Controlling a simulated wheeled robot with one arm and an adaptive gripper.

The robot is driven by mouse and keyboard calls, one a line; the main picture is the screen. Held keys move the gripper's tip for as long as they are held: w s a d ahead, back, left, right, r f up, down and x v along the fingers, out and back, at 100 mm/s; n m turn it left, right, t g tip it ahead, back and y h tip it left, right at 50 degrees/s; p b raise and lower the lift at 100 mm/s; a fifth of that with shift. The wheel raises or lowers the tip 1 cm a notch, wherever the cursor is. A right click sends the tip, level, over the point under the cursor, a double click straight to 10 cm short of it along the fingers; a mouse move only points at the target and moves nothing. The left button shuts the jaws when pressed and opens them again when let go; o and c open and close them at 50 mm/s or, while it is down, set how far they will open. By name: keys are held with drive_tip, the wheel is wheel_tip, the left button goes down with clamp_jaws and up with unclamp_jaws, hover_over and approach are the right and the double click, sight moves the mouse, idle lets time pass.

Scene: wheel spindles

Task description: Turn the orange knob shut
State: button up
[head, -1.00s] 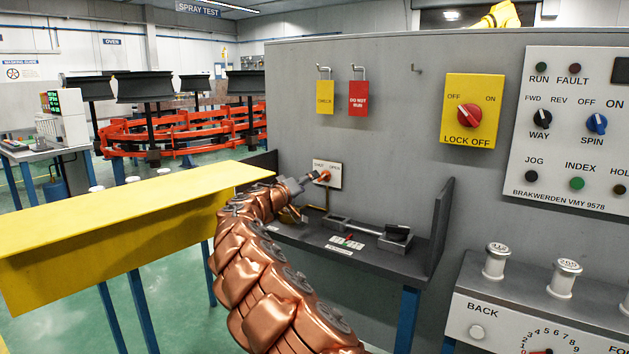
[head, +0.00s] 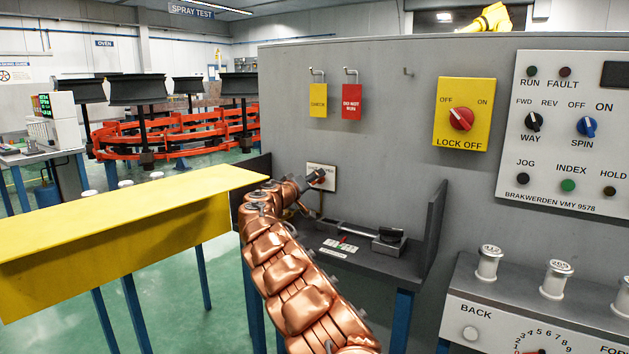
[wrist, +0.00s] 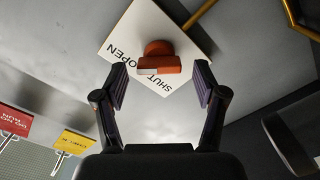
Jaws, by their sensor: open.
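The orange knob (wrist: 160,58) sits on a white plate (wrist: 128,32) marked OPEN and SHUT. In the wrist view its bar lies across the picture, with a pale mark at its left end, on the OPEN side. My gripper (wrist: 160,82) is open, its two dark fingers apart to the left and right of the knob and a little below it in the picture. I cannot tell how deep the gap to the knob is. In the head view my gripper (head: 318,178) is in front of the plate (head: 331,185) and hides most of the knob.
A dark bench (head: 345,258) with a tool and small cards stands below the plate. A yellow beam (head: 110,225) runs on the left. A brass pipe (wrist: 205,12) is near the plate. Yellow and red tags (head: 352,101) hang above. A lock-off switch (head: 461,118) is to the right.

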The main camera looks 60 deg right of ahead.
drive_tip(key=shift+d, duration=0.55)
drive_tip(key=c, duration=1.1)
drive_tip(key=shift+c, duration=0.2)
